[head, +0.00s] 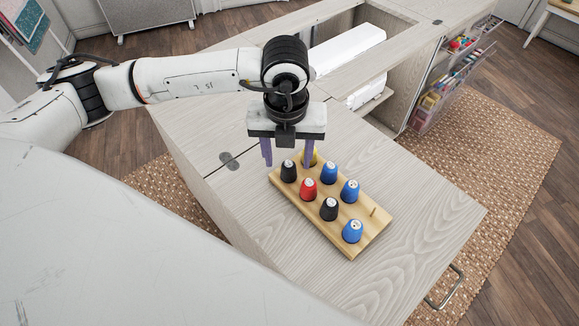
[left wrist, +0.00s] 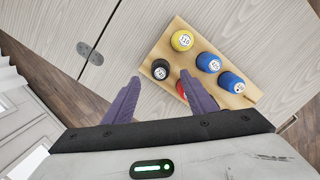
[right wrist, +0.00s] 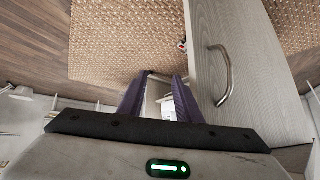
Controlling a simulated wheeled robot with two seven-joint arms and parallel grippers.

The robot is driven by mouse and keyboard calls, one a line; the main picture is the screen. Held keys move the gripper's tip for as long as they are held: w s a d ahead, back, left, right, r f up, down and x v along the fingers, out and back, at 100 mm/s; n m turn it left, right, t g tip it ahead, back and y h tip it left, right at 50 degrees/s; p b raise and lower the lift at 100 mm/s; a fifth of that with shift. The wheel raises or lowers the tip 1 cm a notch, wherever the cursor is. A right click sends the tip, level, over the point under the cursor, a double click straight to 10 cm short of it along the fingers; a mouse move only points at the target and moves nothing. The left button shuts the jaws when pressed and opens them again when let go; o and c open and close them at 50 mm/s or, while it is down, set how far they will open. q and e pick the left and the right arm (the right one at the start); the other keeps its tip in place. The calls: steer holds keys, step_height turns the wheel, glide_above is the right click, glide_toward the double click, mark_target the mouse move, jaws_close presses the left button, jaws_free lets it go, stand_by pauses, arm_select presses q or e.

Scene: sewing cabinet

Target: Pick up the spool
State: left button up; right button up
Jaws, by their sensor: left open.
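Several thread spools stand upright on pegs of a wooden rack (head: 285,198). In the head view, black (head: 288,172), red (head: 308,190) and another black (head: 329,209) spool form the near-left row. Blue spools (head: 329,173) (head: 350,191) (head: 352,232) stand to the right. A yellow spool (head: 314,158) at the far end is partly hidden by a finger; the left wrist view shows it clearly (left wrist: 182,40). My left gripper (head: 287,155) is open and empty above the rack's far-left end, near the black spool (left wrist: 160,69). My right gripper (right wrist: 161,75) is open and empty, away from the rack.
The rack rests on the cabinet top (head: 430,200), with one bare peg (head: 374,212) at its right. A white machine (head: 348,48) sits in the opening behind. A metal handle (right wrist: 225,75) is near my right gripper.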

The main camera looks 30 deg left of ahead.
mark_target(288, 166)
arm_select(q)
steer(key=f, duration=0.2)
steer(key=w+f+p, duration=0.1)
steer(key=f, duration=0.2)
steer(key=shift+a, duration=0.2)
steer(key=c, duration=1.1)
arm_select(e)
steer(key=shift+w+r, duration=0.55)
steer(key=shift+r, duration=0.25)
